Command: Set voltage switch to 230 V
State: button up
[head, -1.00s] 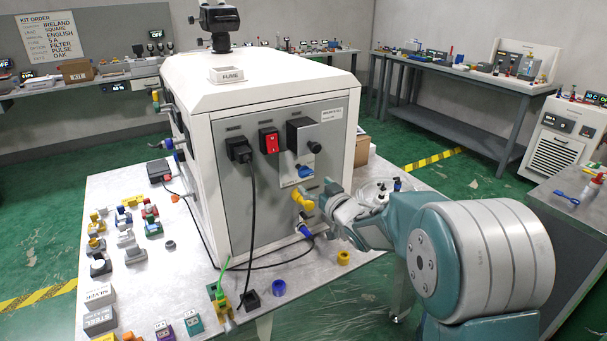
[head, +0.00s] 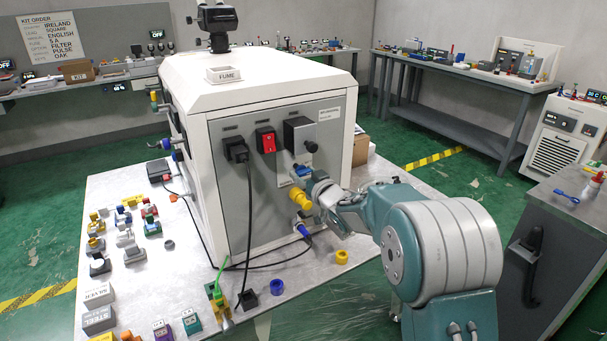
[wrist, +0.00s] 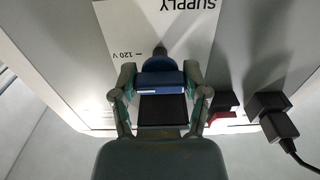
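The blue voltage switch handle (head: 301,170) is on the grey side panel of the white machine, below a dark box with a knob. It also shows in the wrist view (wrist: 161,82), in front of an upside-down white label (wrist: 182,30) reading SUPPLY and 120 V. The 230 V mark is not visible. My gripper (head: 316,182) is at the handle, coming from the lower right. In the wrist view its two fingers (wrist: 159,78) flank the handle closely on the left and right. I cannot tell whether they press on it.
A yellow connector (head: 300,199) sticks out just below the switch, close to my gripper. A blue connector (head: 302,230) is lower down. A red rocker switch (head: 266,140) and a black plug (head: 237,151) with a cable are to the left. Loose parts lie on the table's left side.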

jog(key=shift+n, duration=0.4)
jog(key=n, duration=0.3)
jog(key=shift+n, duration=0.3)
jog(key=n, duration=0.4)
jog(key=shift+n, duration=0.3)
jog(key=n, duration=0.5)
jog(key=shift+f+n, duration=0.1)
jog(key=shift+n, duration=1.9)
jog(key=shift+f, duration=0.1)
jog(key=o, duration=1.2)
jog(key=shift+s+a, duration=0.1)
jog(key=shift+c, duration=0.2)
